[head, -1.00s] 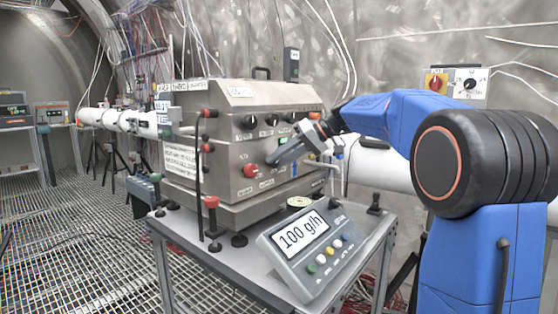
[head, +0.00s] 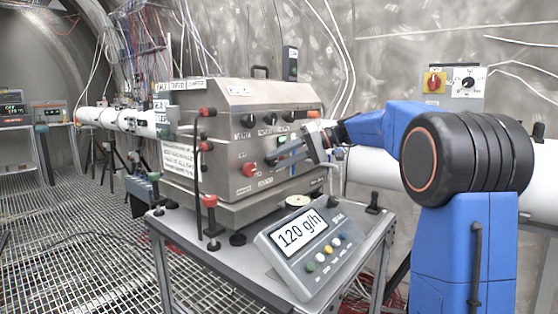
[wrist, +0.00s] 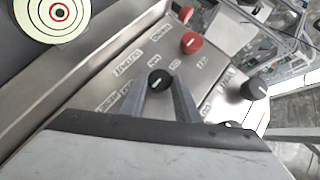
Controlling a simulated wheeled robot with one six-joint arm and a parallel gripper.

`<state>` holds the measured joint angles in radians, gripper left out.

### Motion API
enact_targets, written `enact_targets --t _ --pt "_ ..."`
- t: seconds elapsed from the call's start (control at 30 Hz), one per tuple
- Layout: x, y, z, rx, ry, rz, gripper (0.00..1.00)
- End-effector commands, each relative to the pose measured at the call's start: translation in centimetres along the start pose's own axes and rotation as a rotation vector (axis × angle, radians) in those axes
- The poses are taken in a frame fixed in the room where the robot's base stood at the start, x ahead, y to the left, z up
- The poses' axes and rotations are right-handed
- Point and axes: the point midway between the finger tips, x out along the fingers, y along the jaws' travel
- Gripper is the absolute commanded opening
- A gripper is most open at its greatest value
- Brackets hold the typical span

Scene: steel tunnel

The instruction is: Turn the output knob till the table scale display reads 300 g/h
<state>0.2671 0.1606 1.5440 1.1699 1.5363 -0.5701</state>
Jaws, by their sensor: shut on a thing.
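The table scale (head: 310,250) stands tilted on the front of the cart, and its display (head: 299,229) reads 120 g/h. My gripper (head: 270,160) reaches in from the right to the front panel of the steel machine (head: 232,140). In the wrist view my gripper (wrist: 162,90) has one finger on each side of a small black knob (wrist: 159,80) with a white pointer line, and is shut on it. A label near this knob seems to read OUTPUT.
A red knob (head: 249,169) sits left of my fingers, also in the wrist view (wrist: 192,42). A row of black knobs (head: 270,119) runs above. A red-topped post (head: 210,203) stands at the cart's left. A round target disc (head: 299,202) lies behind the scale.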

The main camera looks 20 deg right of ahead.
Motion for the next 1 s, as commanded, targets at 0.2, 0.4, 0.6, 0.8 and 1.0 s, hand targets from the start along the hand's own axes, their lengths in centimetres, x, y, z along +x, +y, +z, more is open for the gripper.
enact_targets --t 0.2,0.4,0.6,0.8,1.0 --pt "-0.1 0.1 0.0 0.000 0.002 0.002 0.43" --pt "0.0 0.0 0.0 0.000 0.001 0.001 0.48" --pt "-0.4 0.0 0.0 0.000 0.001 0.001 0.48" --pt "-3.0 0.1 0.0 0.000 0.003 0.002 0.48" --pt "-7.0 0.1 -0.1 0.000 0.003 0.003 0.48"
